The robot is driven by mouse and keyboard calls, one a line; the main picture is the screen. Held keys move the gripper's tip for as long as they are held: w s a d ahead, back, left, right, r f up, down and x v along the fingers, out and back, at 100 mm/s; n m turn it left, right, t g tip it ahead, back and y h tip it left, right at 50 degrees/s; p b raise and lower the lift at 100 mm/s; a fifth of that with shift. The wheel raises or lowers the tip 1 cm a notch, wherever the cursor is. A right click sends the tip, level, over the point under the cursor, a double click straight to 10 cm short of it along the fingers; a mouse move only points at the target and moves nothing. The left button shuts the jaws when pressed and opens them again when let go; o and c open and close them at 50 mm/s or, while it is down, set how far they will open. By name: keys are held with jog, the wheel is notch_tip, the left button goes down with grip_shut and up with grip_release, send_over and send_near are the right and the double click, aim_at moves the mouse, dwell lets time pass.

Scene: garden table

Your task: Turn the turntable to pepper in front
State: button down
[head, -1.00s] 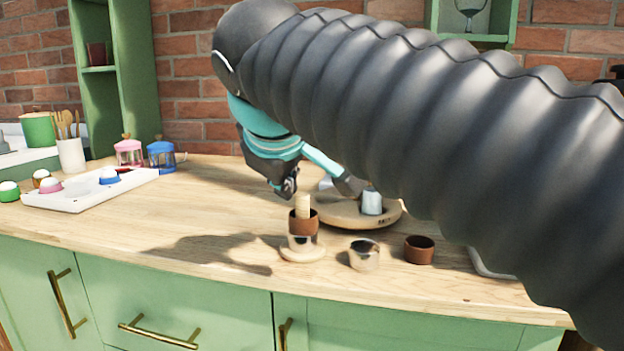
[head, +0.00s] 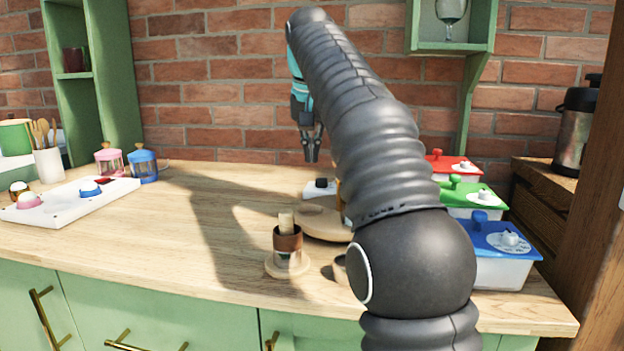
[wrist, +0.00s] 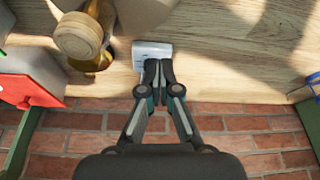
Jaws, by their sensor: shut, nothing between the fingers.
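The round wooden turntable (head: 316,222) lies on the counter in the head view. My arm covers its right part, so its front label and most of what stands on it are hidden. A small white box with a black top (head: 320,188) shows at its back. My gripper (head: 311,155) is raised above the back of the turntable, fingers down, shut and empty. In the wrist view my gripper (wrist: 159,68) overlaps a white object (wrist: 146,51); contact cannot be told. A round wooden top (wrist: 79,36) over an amber body stands beside it. I cannot tell which item is the pepper.
Red-, green- and blue-lidded boxes (head: 505,262) line the right. A white tray (head: 70,208) and pink and blue jars (head: 143,165) are left. The counter's left middle is clear.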

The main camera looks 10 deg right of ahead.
jog(key=b+x, duration=0.4)
jog(key=x, duration=0.6)
jog(key=shift+s+f, duration=0.1)
jog(key=shift+s+a+r+b, duration=0.1)
jog(key=shift+s+b, duration=0.1)
jog(key=shift+s, duration=0.4)
jog(key=shift+s+a+r+b, duration=0.1)
jog(key=shift+s+a+b, duration=0.05)
jog(key=shift+s, duration=0.45)
jog(key=shift+s+a, duration=0.2)
jog(key=shift+s, duration=0.55)
